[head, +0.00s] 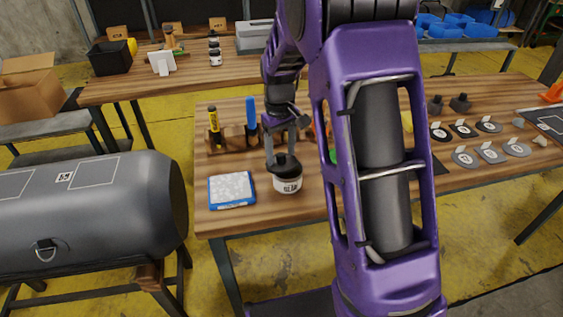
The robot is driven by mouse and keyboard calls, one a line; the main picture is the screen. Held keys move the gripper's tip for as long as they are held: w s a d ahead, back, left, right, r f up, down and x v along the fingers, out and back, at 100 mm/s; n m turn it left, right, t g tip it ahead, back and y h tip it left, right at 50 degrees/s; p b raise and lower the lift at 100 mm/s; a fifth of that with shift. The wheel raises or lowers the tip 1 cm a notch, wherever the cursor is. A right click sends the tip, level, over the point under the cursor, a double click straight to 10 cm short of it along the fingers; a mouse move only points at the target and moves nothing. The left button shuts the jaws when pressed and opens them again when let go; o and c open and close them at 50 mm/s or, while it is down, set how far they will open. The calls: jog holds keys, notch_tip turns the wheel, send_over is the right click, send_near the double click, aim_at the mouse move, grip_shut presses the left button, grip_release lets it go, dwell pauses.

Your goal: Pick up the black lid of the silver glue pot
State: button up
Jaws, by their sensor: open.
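The silver glue pot (288,183) stands on the near part of the wooden table, with a pale label with dark lettering on its side. Its black lid (288,163) sits on top, with a raised part in the middle. My gripper (281,162) reaches down at the lid from above, with its fingers open. One finger shows on the left of the lid; the other is partly hard to make out. I cannot tell if the fingers touch the lid.
A blue-edged tray (232,190) lies just left of the pot. A wooden rack (232,138) with a yellow and a blue-handled tool stands behind. Several round and square pieces lie on the right of the table. My purple arm hides the table's middle.

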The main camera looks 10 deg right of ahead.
grip_shut()
dwell(0.4)
